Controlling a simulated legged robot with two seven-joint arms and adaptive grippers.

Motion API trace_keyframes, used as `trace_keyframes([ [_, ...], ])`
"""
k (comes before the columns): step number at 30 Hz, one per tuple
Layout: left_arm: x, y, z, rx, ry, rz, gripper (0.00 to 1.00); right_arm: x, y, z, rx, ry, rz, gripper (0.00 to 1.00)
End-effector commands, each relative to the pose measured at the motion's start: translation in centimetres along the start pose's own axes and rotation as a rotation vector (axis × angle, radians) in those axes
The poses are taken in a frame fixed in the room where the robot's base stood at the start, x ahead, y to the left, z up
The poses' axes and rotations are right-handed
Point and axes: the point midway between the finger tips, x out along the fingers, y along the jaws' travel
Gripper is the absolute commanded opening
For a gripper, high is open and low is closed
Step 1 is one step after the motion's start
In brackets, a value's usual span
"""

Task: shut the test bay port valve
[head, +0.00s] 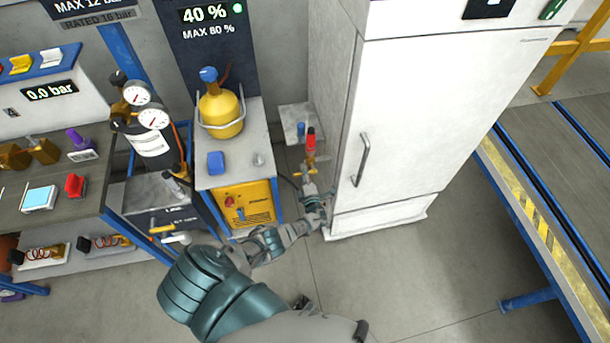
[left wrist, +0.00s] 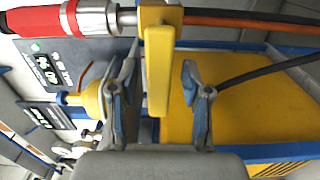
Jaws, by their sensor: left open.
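A valve with a yellow lever (left wrist: 158,70) shows close up in the left wrist view. It sits on a metal fitting with a red sleeve (left wrist: 60,20) and orange and black hoses. In the head view the red-topped fitting (head: 311,140) stands between the yellow cabinet and the white cabinet. My left gripper (left wrist: 160,88) is open, with one finger on each side of the yellow lever and visible gaps to it. In the head view my left gripper (head: 309,182) is just below the fitting. My right gripper is not in view.
The white cabinet (head: 430,110) stands close on the right of the left gripper. The yellow cabinet (head: 245,205) is close on its left, with a yellow gas bottle (head: 221,112) on top. Another yellow-handled valve (head: 162,229) is by the bench. Floor in front is clear.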

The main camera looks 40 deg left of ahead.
Motion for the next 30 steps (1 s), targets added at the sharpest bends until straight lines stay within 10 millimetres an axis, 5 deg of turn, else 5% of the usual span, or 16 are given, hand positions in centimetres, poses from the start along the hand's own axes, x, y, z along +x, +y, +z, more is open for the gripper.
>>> trace_keyframes([
  [8,-2.5,-0.2,0.0,-0.002,-0.001,-0.002,0.48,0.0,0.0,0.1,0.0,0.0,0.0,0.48],
  [19,-10.2,-0.3,0.2,0.001,-0.002,-0.003,0.48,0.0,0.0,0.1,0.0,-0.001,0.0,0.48],
  [30,-11.8,-0.2,0.2,0.002,-0.001,-0.002,0.48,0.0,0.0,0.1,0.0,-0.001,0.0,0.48],
])
